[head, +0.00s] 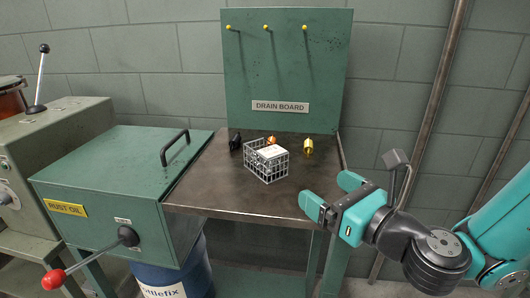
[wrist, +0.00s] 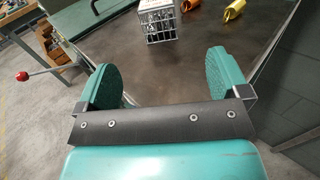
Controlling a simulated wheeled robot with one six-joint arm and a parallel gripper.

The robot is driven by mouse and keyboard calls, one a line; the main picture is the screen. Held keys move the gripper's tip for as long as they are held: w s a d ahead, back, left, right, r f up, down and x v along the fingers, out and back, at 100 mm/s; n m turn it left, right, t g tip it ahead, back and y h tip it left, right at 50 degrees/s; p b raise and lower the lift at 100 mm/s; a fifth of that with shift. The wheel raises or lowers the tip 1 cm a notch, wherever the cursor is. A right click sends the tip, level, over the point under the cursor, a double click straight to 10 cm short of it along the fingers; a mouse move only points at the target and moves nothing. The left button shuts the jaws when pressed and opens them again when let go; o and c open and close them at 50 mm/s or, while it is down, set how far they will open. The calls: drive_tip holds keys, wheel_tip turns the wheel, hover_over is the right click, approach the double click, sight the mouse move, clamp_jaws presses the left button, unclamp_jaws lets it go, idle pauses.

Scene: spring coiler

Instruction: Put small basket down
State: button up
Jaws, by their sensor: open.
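The small basket (head: 266,164) is a light grey wire basket standing upright on the dark drain board table (head: 220,190). A white label or card shows at its top. It also shows at the top of the wrist view (wrist: 157,24), partly cut off by the frame edge. My gripper (head: 326,193) is open and empty, off the table's front right corner and apart from the basket.
A black item (head: 235,142), an orange item (head: 272,140) and a yellow item (head: 308,148) stand near the basket. The green rust oil box (head: 120,165) with a red-knobbed lever (head: 53,279) is left. The green board (head: 288,70) with hooks rises behind. The table's front is clear.

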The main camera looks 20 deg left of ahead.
sight(270, 150)
drive_tip(key=a+p, duration=0.1)
drive_tip(key=w+p, duration=0.1)
drive_tip(key=p, duration=0.1)
drive_tip(key=a+r+p, duration=0.1)
drive_tip(key=shift+w+a, duration=0.25)
drive_tip(key=shift+a, duration=0.1)
drive_tip(key=p+x, duration=0.4)
drive_tip(key=p, duration=0.1)
drive_tip(key=shift+p, duration=0.4)
drive_tip(key=a+p, duration=0.1)
drive_tip(key=p, duration=0.4)
drive_tip(key=shift+w, duration=0.4)
drive_tip(key=p, duration=0.4)
drive_tip(key=shift+a, duration=0.25)
drive_tip(key=shift+w+a+f+p, duration=0.1)
drive_tip(key=shift+a+f+p, duration=0.1)
drive_tip(key=shift+p, duration=0.55)
drive_tip(key=shift+f+x, duration=0.25)
drive_tip(key=shift+x, duration=0.75)
drive_tip(key=shift+w+a+r+p, duration=0.15)
drive_tip(key=shift+a+p, duration=0.15)
drive_tip(key=shift+a, duration=0.15)
drive_tip(key=p+x, duration=0.1)
drive_tip(key=x, duration=0.3)
drive_tip(key=shift+p, duration=0.4)
drive_tip(key=shift+a, duration=0.25)
